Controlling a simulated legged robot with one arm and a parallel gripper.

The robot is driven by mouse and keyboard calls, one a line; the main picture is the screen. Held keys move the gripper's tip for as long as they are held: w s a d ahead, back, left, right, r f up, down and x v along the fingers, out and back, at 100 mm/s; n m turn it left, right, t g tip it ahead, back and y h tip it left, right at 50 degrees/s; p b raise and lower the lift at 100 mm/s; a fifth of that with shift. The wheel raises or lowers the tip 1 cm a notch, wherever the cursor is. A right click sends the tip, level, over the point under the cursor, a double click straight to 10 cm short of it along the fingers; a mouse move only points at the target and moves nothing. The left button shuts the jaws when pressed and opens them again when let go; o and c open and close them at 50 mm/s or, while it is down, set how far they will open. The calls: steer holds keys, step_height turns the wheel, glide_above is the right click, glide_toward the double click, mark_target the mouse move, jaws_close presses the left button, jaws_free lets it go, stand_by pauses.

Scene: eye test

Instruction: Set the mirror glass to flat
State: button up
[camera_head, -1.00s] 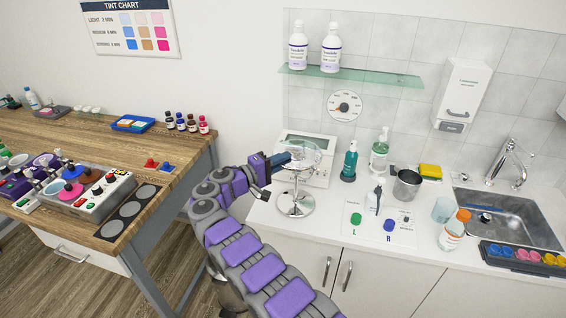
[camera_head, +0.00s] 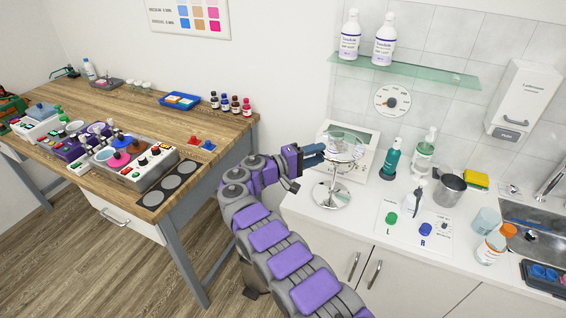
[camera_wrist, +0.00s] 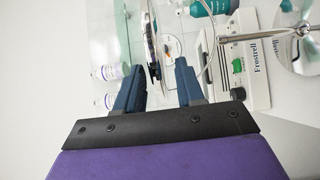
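The round mirror glass (camera_head: 345,148) sits on a chrome stand (camera_head: 332,194) on the white counter. In the head view it shows as a wide ellipse, close to level; its exact tilt is hard to tell. The wrist view shows the glass nearly edge-on (camera_wrist: 151,42), as a thin disc at a steep angle to the stand's stem (camera_wrist: 262,35). My gripper (camera_head: 322,149) is at the left rim of the glass. In the wrist view its two blue fingers (camera_wrist: 158,78) are apart, with the rim between or just beyond their tips. Contact cannot be told.
A white device (camera_head: 362,138) stands right behind the mirror. A teal pump bottle (camera_head: 391,160), a steel cup (camera_head: 448,188) and a card with green and blue knobs (camera_head: 402,237) are to the right. A glass shelf (camera_head: 420,73) with white bottles hangs above. A wooden bench (camera_head: 100,105) is at left.

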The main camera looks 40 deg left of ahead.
steer(key=p+v, duration=0.2)
steer(key=v, duration=1.3)
steer(key=shift+w+a+f, duration=0.2)
steer(key=shift+a+f, duration=0.05)
steer(key=shift+a, duration=0.1)
